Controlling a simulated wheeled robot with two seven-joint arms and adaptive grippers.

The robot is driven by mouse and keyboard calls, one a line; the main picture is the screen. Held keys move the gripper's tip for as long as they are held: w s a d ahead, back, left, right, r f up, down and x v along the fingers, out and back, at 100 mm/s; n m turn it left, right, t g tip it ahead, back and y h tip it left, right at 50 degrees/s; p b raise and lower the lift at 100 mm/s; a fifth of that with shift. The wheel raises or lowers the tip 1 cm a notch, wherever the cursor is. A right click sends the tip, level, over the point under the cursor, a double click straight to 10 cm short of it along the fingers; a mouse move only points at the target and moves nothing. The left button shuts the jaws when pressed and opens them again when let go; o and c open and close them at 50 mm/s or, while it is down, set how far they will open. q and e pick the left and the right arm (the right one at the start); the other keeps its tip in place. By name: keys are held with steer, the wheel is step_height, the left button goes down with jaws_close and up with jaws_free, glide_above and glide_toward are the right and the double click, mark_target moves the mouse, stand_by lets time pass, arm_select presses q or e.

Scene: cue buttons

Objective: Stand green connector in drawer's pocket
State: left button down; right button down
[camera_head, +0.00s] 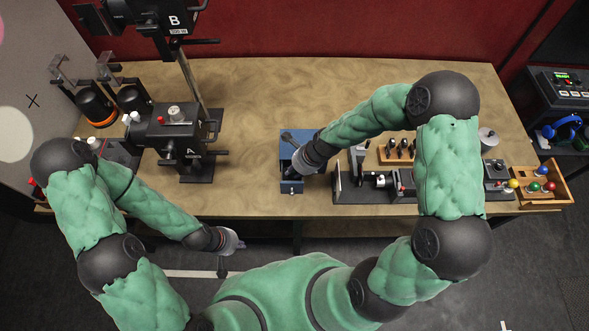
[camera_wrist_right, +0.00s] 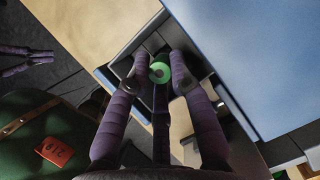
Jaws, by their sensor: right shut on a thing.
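The green connector (camera_wrist_right: 159,72) shows its round green end in the right wrist view, between the two purple fingers of my right gripper (camera_wrist_right: 160,66). The gripper is shut on it. It is over the dark inside of the open drawer (camera_wrist_right: 136,56); I cannot tell whether the connector touches the pocket. In the head view the blue drawer unit (camera_head: 291,190) stands near the table's front edge, and my right gripper (camera_head: 299,164) reaches in, hiding the connector. My left gripper (camera_head: 232,242) is in front of the table, empty, its purple fingers apart in the right wrist view (camera_wrist_right: 24,60).
A black stand marked A (camera_head: 190,155) is on the table to the left. A bench device (camera_head: 380,181) sits close to the right of the drawer unit. A wooden tray (camera_head: 545,198) with coloured balls is at the far right. The table between stand and drawer is clear.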

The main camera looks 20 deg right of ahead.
steer(key=shift+f, duration=0.2)
stand_by(0.5)
steer(key=c, duration=1)
jaws_free()
steer(key=shift+a, duration=0.15)
steer(key=shift+s, duration=0.1)
steer(key=shift+f, duration=0.1)
steer(key=shift+c, duration=0.9)
